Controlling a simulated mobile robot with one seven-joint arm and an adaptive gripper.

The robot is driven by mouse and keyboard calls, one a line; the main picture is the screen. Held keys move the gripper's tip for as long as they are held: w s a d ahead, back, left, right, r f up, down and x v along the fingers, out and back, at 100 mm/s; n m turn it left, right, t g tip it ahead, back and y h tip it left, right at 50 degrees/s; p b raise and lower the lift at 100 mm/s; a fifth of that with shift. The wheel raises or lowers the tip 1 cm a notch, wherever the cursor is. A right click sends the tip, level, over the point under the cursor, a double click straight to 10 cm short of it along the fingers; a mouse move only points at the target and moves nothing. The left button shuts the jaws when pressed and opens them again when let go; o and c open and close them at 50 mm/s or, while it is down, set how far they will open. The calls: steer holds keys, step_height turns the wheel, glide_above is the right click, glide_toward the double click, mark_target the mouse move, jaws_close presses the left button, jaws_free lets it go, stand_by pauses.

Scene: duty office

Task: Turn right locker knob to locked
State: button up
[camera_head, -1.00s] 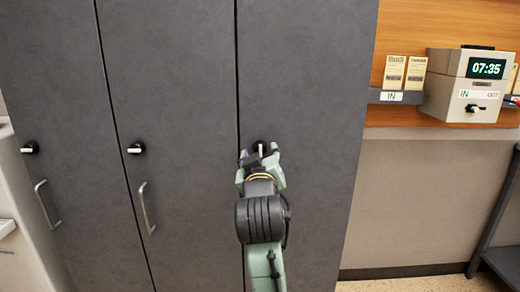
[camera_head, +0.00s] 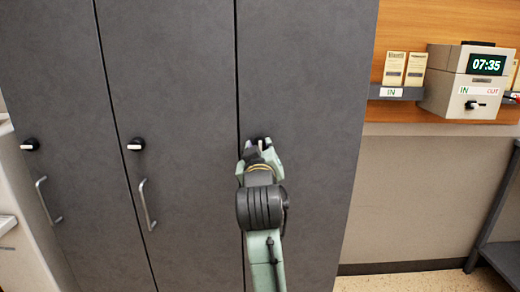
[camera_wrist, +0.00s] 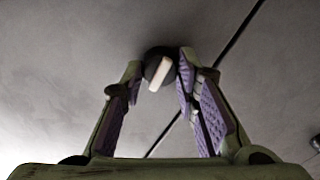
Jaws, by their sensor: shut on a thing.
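The right locker's knob (camera_wrist: 158,70) is a round black disc with a white bar, on the grey right locker door (camera_head: 303,90). In the wrist view the bar leans slightly from upright. My gripper (camera_wrist: 160,66) has one finger on each side of the knob and is shut on it. In the head view my gripper (camera_head: 261,147) covers most of the knob, so its angle is hard to read there.
Two more locker doors to the left carry a middle knob (camera_head: 136,144) and a left knob (camera_head: 30,145), their white bars roughly level. Below them are a middle handle (camera_head: 147,205) and a left handle (camera_head: 47,202). A time clock (camera_head: 468,84) sits on the right wall.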

jaws_close()
steer(key=shift+n, duration=0.3)
steer(key=n+b, duration=0.1)
steer(key=n, duration=1.6)
steer(key=shift+f+b, duration=0.1)
steer(key=shift+b, duration=0.3)
steer(key=shift+n, duration=0.3)
